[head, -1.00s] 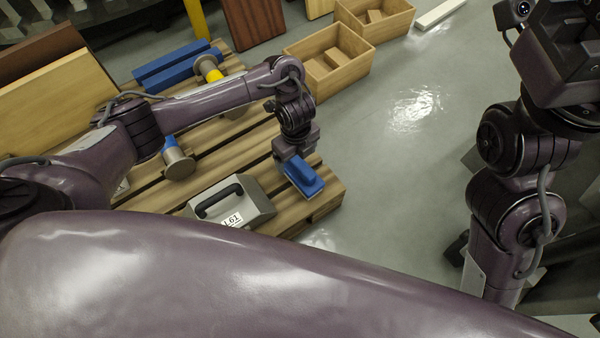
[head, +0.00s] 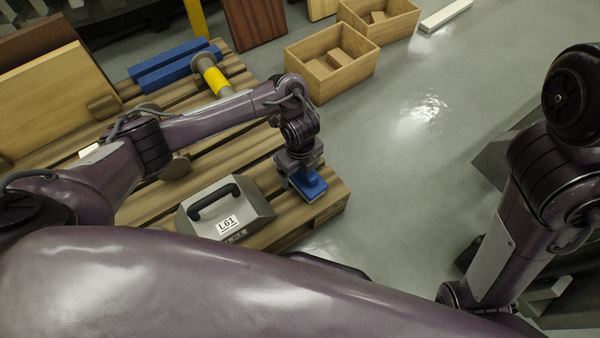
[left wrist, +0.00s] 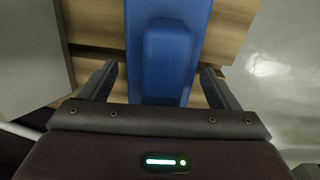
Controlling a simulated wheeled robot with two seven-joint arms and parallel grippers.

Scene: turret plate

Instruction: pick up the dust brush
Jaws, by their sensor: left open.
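The dust brush is a blue block with a raised blue grip (head: 311,187), lying near the right corner of the wooden pallet (head: 326,203). My left gripper (head: 300,174) is right over it and hides part of it. In the left wrist view the brush (left wrist: 168,50) runs up the middle of the picture. The open fingers of my left gripper (left wrist: 158,76) stand on either side of its raised grip, with a gap on each side. My right arm shows at the right of the head view, but its gripper is out of the picture.
A grey case with a black handle and an "L61" label (head: 236,221) sits just left of the brush. Blue bars (head: 175,62) and a yellow-banded spool (head: 213,75) lie farther back. Wooden bins (head: 345,76) stand behind on the floor. Open floor lies right of the pallet.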

